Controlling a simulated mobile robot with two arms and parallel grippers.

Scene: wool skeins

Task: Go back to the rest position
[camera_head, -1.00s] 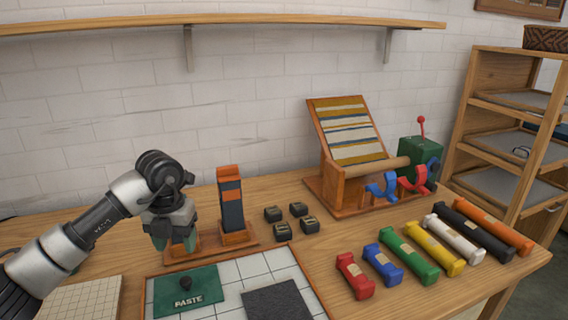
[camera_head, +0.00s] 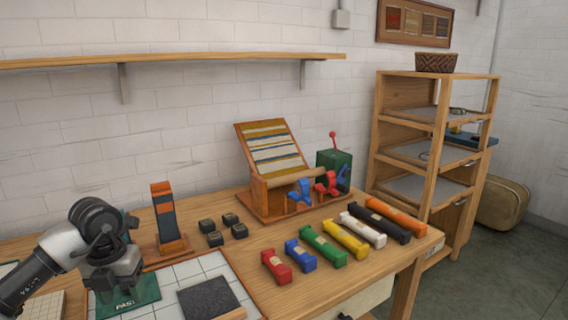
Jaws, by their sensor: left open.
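My left gripper (camera_head: 118,283) hangs at the lower left of the head view, above the green PASTE pad (camera_head: 142,291). Its jaws are open, and no object shows between them. The gripper and wrist hide part of the pad. My right gripper does not show. Wool skeins lie in a row on the wooden table: red (camera_head: 276,267), blue (camera_head: 300,255), green (camera_head: 323,246), yellow (camera_head: 345,239), white (camera_head: 362,230), black (camera_head: 380,223) and orange (camera_head: 396,215).
A loom-like wooden stand (camera_head: 262,202) with striped cloth stands at the back. Several small dark blocks (camera_head: 229,220) and an upright dark and orange block (camera_head: 166,214) are near my left arm. A dark square (camera_head: 208,297) lies on the tiled board. Shelving (camera_head: 378,140) stands right.

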